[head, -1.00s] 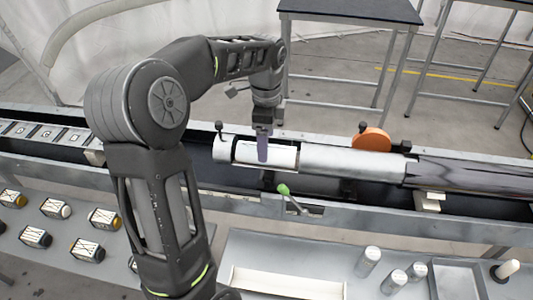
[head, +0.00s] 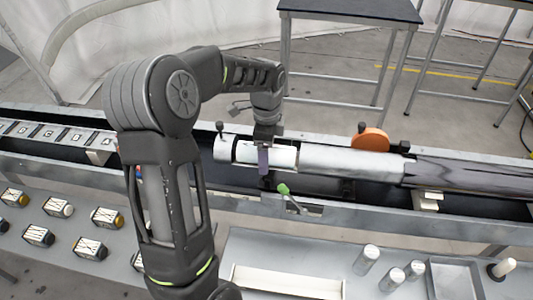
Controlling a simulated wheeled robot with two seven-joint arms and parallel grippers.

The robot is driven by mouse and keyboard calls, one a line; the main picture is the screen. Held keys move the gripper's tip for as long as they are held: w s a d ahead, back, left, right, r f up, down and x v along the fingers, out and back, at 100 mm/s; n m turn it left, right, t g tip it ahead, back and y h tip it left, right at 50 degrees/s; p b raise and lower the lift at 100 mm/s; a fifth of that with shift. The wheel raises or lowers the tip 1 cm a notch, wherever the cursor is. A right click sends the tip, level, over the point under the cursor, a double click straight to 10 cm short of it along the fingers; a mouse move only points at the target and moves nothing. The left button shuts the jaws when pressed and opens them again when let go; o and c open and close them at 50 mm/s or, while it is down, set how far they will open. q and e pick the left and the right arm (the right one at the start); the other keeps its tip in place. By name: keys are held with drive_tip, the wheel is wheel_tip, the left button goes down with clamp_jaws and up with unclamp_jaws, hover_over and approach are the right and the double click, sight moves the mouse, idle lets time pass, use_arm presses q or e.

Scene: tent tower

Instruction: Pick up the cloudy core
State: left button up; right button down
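A pale white cylinder (head: 284,157) lies on its side in the cut-out of a long silver tube (head: 340,161); I cannot tell whether it is the cloudy core. My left gripper (head: 264,172) points down in front of this cut-out, its fingers overlapping the near side of the pale cylinder in the picture. The fingers are seen edge-on, so their opening and any contact are unclear. Small whitish upright cylinders, one of them (head: 367,261), stand on the bench at lower right. My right gripper is not in view.
A green-knobbed lever (head: 283,189) sticks up just below the tube. An orange disc (head: 371,138) stands behind it. Several boxy parts (head: 107,217) lie on the left bench. A white tray (head: 285,284) and a grey tray (head: 455,280) are at the front.

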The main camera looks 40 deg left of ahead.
use_arm(q)
drive_tip(key=shift+c, duration=0.5)
clamp_jaws()
idle(0.3)
